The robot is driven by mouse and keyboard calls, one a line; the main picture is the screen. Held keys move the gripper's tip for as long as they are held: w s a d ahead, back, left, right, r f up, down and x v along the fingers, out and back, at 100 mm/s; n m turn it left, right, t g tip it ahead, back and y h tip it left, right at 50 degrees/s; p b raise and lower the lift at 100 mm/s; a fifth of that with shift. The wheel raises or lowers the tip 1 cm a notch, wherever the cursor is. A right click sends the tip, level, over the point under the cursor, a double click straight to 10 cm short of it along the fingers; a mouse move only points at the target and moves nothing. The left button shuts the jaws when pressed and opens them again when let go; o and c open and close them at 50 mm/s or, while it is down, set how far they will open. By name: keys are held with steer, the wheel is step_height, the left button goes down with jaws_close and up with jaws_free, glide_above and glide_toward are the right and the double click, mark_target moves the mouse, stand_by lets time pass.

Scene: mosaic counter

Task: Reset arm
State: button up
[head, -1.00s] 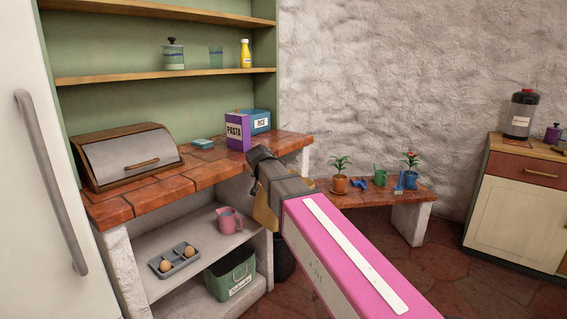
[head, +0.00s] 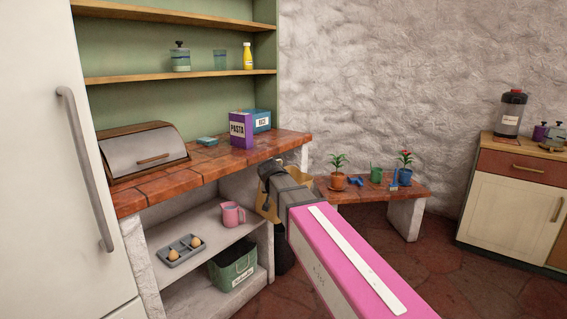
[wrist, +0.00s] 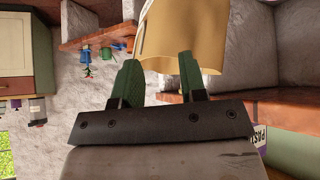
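My gripper (head: 268,172) is out ahead of my pink and white arm, near the right end of the brick counter. Its two green fingers (wrist: 160,80) stand apart in the wrist view. A tan, curved thing (wrist: 190,38) with a pale strip at its left side lies between and beyond the fingertips. It also shows beside the gripper in the head view (head: 300,157). The fingers appear to hold it, but the contact is partly hidden, and I cannot tell what the thing is.
The brick counter (head: 180,184) bears a bread box (head: 150,150) and a pasta box (head: 241,129). Below are a pink mug (head: 232,214), an egg tray and a green bin (head: 233,267). A low bench (head: 385,190) holds plants. Floor shows at the right.

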steer(key=s+d+f+n+g+y, duration=0.1)
steer(key=s+d+f+g, duration=0.6)
steer(key=s+d+f, duration=1.4)
step_height(320, 180, down, 3)
steer(key=shift+s+d+r+g+y, duration=0.1)
steer(key=shift+s+d+g+y, duration=0.25)
steer(key=shift+s, duration=0.25)
